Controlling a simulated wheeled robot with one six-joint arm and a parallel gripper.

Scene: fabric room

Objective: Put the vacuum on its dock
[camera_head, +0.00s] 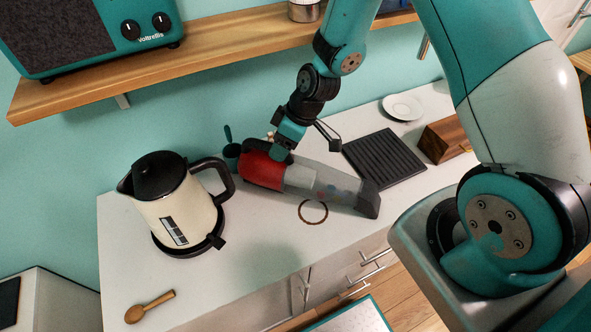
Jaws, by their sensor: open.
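The handheld vacuum (300,180) lies on its side on the white counter, red body at the left and grey body with a dark nozzle end pointing right. My gripper (308,147) is open just above and behind the vacuum's red end. One finger overlaps the red part in the picture; I cannot tell whether it touches. The other finger is out to the right, over the counter. I cannot make out a clear dock; a black ridged slab (383,160) lies flat to the right of the vacuum.
A cream kettle (178,210) on a black base stands left of the vacuum. A teal holder (231,154) is behind it. A brown ring (313,202), wooden spoon (150,306), wooden block (443,140) and white plate (403,107) lie on the counter. A wooden shelf (230,45) overhangs the back.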

